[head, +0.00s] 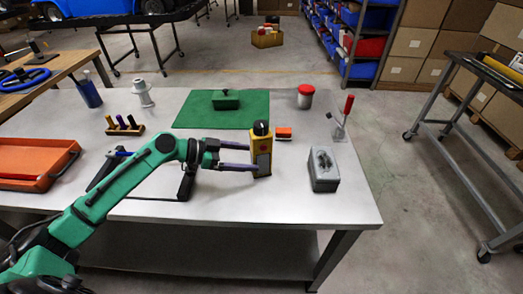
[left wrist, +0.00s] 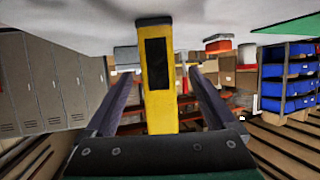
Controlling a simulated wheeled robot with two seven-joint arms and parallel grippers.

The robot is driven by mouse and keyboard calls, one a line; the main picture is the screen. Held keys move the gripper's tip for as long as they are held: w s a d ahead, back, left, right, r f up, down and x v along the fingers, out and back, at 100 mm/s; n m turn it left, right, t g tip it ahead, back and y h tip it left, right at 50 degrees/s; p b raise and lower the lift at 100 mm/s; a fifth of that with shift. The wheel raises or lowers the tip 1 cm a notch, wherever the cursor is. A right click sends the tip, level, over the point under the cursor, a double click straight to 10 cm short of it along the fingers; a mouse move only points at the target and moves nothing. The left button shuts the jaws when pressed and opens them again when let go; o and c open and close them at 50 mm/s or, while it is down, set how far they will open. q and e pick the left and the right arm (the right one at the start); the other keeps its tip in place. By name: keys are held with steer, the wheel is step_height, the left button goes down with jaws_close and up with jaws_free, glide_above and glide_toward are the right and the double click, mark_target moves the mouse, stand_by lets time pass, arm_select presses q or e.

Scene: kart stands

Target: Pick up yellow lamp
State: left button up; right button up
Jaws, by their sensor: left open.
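The yellow lamp (head: 262,152) stands upright on the metal table, with a dark panel on its side and a black knob on top. My left gripper (head: 255,157) reaches in from the left at the lamp, with its purple fingers open. In the left wrist view the lamp (left wrist: 159,80) shows between the two fingers (left wrist: 158,95), with a gap visible on each side. The lamp appears unheld. My right gripper is not in either view.
A grey box (head: 323,170) stands right of the lamp, and a small orange block (head: 284,134) lies just behind it. A green mat (head: 200,112) lies further back. A red-handled tool (head: 343,118), a red-lidded jar (head: 305,96) and an orange tray (head: 28,160) are also on the table (head: 240,208).

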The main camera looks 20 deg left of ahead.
mark_target(251, 157)
arm_select(q)
steer(key=p+x, duration=0.2)
steer(key=x, duration=0.2)
steer(key=shift+d+r, duration=0.1)
steer(key=shift+d, duration=0.2)
steer(key=shift+w+d+f, duration=0.2)
steer(key=shift+d+f, duration=0.05)
steer(key=shift+f, duration=0.1)
jaws_close()
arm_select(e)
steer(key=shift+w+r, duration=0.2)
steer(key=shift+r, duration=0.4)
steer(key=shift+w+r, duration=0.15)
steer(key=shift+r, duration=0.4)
arm_select(q)
steer(key=shift+r, duration=0.15)
